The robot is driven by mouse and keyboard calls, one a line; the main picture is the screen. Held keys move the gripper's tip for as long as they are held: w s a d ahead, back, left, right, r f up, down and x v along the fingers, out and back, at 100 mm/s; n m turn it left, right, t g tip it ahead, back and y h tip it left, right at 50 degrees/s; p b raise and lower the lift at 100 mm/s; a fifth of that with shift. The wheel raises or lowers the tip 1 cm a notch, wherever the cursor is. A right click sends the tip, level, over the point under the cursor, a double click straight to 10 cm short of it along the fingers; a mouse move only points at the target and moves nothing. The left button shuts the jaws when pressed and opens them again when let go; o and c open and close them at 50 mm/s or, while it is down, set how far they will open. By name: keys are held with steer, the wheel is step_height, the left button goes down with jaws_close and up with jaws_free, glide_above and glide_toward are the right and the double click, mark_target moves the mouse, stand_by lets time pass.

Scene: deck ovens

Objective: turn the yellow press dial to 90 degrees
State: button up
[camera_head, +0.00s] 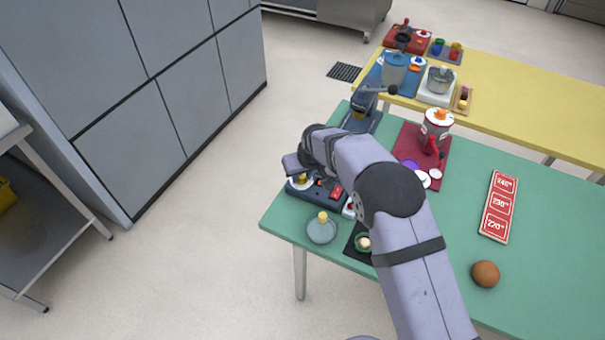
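A small yellow piece (302,178) shows on a pale round part of a dark blue base (320,192) near the green table's left edge. It may be the press dial, but the picture is too small to be sure, and its angle cannot be read. My gripper (291,168) is at or just above this spot and partly hides it. I cannot tell whether its fingers touch the yellow piece, or are open or shut. A dark blue upright device (368,103) behind my arm also has a yellowish part low down.
A grey-blue pot lid (321,231) with a yellow knob lies nearby at the green table's (540,270) front left. A red tray (410,137) holds a red-and-white machine (437,125). A red temperature card (498,206) and brown ball (486,274) lie right of my arm.

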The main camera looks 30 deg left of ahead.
steer(key=shift+c, duration=1.4)
steer(key=shift+m+b, duration=0.3)
steer(key=shift+m, duration=0.1)
steer(key=m+b, duration=0.1)
steer(key=m+h+b, duration=0.1)
steer(key=shift+a+f+m+t, duration=0.2)
steer(key=shift+m+t, duration=0.1)
steer(key=shift+t, duration=0.1)
steer(key=m+h+b, duration=0.1)
steer(key=m+b, duration=0.1)
steer(key=shift+s+a+m+b, duration=0.1)
steer(key=shift+m+b, duration=0.2)
steer(key=shift+b, duration=0.05)
steer(key=m, duration=0.1)
steer(key=m+h, duration=0.1)
steer(key=m, duration=0.1)
steer(key=shift+a+r+m+t+h, duration=0.1)
steer(key=shift+r+m+t+h, duration=0.1)
steer(key=shift+m+t+h, duration=0.1)
steer(key=shift+m+h+p, duration=0.3)
steer(key=shift+m+h, duration=0.1)
steer(key=shift+m, duration=1)
